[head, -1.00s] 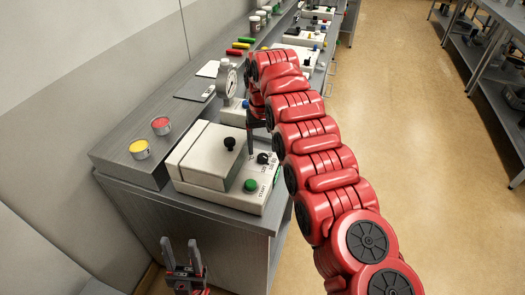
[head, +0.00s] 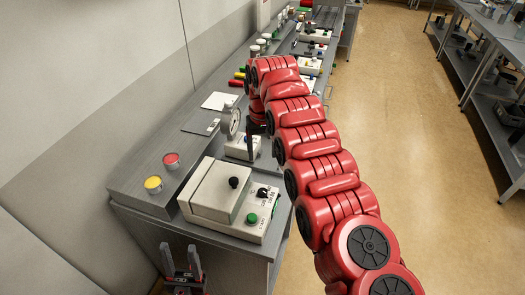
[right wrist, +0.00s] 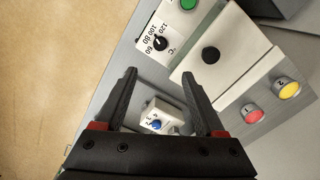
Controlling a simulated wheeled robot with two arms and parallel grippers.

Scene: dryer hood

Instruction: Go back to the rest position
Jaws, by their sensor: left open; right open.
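My left gripper (head: 181,258) is low at the left in the head view, fingers apart and empty, in front of the bench's near end. My red right arm reaches forward along the bench's right edge. Its gripper (head: 257,126) is partly hidden by the arm in the head view. In the right wrist view the right gripper's fingers (right wrist: 160,74) are apart with nothing between the tips. The white dryer box (right wrist: 245,55) with a black knob lies beyond the fingers; it also shows in the head view (head: 214,190).
The grey bench (head: 140,188) runs along the wall. A dial gauge (head: 230,122) and a small white unit with a blue knob (right wrist: 157,118) are near the right gripper. Open floor (head: 395,130) lies right.

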